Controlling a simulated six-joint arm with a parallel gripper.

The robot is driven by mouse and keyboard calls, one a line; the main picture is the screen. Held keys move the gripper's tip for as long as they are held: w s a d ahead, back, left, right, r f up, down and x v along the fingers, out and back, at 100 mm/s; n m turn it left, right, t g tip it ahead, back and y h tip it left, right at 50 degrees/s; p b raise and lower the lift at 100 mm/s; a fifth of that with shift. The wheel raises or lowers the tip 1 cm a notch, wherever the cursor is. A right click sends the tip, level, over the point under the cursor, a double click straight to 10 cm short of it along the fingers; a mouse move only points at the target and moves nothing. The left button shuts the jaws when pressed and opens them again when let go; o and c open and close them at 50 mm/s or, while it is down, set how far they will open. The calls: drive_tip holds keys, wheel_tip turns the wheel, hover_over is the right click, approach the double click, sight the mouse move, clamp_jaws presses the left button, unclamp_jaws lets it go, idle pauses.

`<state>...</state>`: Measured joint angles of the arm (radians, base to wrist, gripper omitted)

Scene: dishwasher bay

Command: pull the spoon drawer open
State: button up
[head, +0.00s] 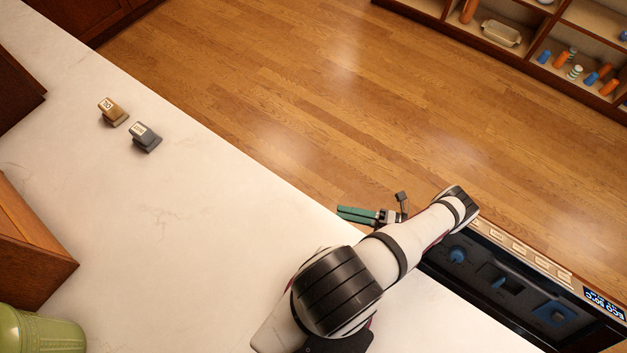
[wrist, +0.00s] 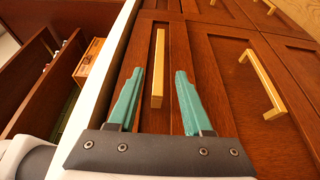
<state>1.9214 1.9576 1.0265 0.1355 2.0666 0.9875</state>
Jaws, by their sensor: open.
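In the wrist view, a dark reddish wooden front (wrist: 205,70) carries a long gold bar handle (wrist: 157,62). My gripper (wrist: 160,73) has two green fingers, spread apart. The handle shows between and beyond them, with a visible gap on each side. I cannot tell how far the fingertips are from it in depth. No label shows which front is the spoon drawer. In the head view, my gripper (head: 341,213) hangs just past the counter's edge, over the floor side. The drawer fronts are hidden below the counter there.
A second gold handle (wrist: 268,85) sits on a neighbouring front. The white counter (head: 200,220) holds a brown labelled block (head: 113,112) and a grey one (head: 146,138). A dishwasher (head: 500,275) with a lit display is at right. Shelves (head: 520,45) stand across the open floor (head: 300,100).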

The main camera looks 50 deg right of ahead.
drive_tip(key=x, duration=0.9)
drive_tip(key=shift+w+a, duration=0.15)
drive_tip(key=shift+w, duration=0.2)
clamp_jaws()
idle(0.8)
